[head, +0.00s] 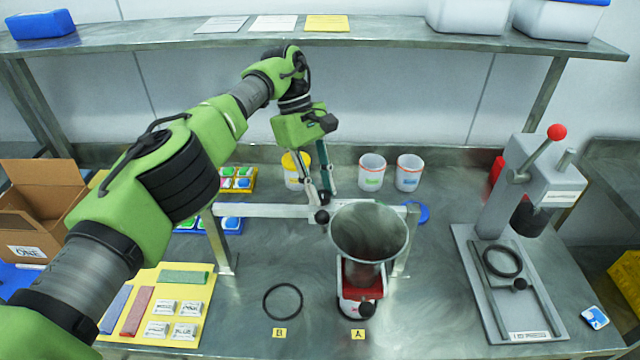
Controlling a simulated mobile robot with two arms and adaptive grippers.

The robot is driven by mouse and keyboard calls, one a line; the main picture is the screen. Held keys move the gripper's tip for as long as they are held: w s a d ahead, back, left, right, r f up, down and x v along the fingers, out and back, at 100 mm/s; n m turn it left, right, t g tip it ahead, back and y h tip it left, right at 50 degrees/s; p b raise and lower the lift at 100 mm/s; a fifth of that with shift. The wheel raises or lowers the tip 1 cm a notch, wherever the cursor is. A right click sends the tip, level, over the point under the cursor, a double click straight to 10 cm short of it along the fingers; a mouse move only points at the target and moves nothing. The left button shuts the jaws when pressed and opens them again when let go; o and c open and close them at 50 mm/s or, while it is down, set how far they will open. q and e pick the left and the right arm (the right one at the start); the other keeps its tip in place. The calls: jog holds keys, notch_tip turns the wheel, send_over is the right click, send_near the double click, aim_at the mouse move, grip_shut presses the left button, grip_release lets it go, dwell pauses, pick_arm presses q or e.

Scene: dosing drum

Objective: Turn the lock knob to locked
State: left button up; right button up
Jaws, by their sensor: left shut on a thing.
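A clear-grey funnel-shaped drum (369,235) sits in a frame with a pale crossbar (270,210). A small black knob (322,217) is at the crossbar, just left of the drum; I take it for the lock knob. My left gripper (324,197) reaches down from above with its fingers closed on this knob. The fingers partly cover it, so its turned position cannot be read. My right gripper is not in view.
A press with a red-ball lever (557,132) stands at right. White cups (372,173) and a yellow-rimmed cup (295,172) stand behind the crossbar. A black ring (283,301) lies at label B. A yellow mat (150,320) with blocks lies front left. A shelf (380,42) spans the back.

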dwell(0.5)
pick_arm(q)
jog(key=o, duration=1.1)
